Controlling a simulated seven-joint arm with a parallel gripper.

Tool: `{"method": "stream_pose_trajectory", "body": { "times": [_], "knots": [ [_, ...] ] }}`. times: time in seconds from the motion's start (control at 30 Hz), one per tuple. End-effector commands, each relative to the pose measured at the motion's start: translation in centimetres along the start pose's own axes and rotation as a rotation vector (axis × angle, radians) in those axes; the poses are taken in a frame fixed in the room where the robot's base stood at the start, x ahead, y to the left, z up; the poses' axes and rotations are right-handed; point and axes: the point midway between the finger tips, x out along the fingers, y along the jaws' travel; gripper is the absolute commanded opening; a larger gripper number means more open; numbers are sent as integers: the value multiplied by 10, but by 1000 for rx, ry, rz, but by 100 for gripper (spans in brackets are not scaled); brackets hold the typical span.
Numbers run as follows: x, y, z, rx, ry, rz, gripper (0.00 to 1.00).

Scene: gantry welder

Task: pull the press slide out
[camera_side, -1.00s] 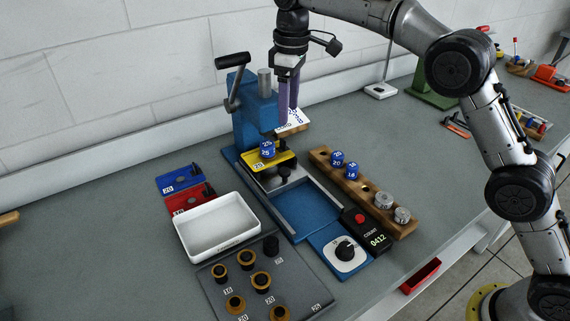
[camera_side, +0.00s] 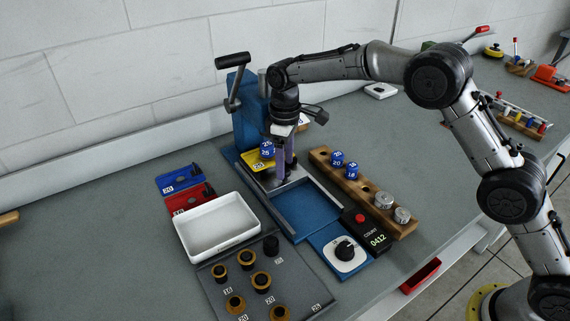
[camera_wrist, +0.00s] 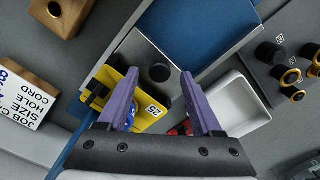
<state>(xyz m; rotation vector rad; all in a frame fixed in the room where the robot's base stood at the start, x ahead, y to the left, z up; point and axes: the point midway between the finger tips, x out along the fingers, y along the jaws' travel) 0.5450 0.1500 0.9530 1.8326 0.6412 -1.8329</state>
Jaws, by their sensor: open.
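The wrist view shows the slide plate (camera_wrist: 130,52), the yellow block (camera_wrist: 150,115) and a round black knob (camera_wrist: 159,72) on the plate. My gripper (camera_side: 284,174) points down over the slide's front, hiding the knob in the side view. In the wrist view its purple fingers (camera_wrist: 160,74) are open, with the knob appearing between their tips. Contact cannot be told.
The blue bed (camera_side: 308,208) in front of the slide is clear. A wooden rack (camera_side: 322,160) stands to its right, a white tray (camera_side: 217,226) to its left.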

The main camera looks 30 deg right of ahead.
Motion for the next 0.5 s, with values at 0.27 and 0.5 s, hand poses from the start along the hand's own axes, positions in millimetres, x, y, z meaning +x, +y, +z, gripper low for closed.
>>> {"method": "stream_pose_trajectory", "body": {
  "times": [0.27,0.5],
  "knots": [
    [11,0,0,0,0,0,67],
    [11,0,0,0,0,0,56]
  ]
}}
